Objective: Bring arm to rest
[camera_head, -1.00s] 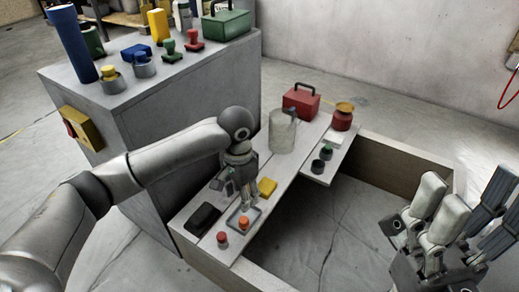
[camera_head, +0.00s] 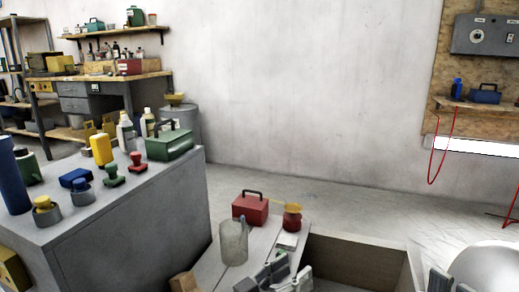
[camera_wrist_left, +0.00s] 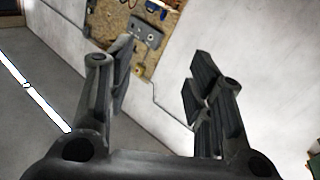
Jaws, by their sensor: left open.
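My left gripper (camera_head: 284,274) shows at the bottom edge of the head view, in front of the low bench, with its arm mostly out of the picture. In the left wrist view its two fingers (camera_wrist_left: 158,70) stand wide apart with nothing between them, and the wall lies beyond. A grey part that looks like my right gripper (camera_head: 440,281) is cut off at the bottom right, so its jaws cannot be judged.
The low bench holds a clear jar (camera_head: 233,243), a red toolbox (camera_head: 250,209) and a red pot (camera_head: 292,219). A grey cabinet (camera_head: 130,220) with a green toolbox (camera_head: 169,145) stands left. Open floor (camera_head: 340,203) lies towards the wall.

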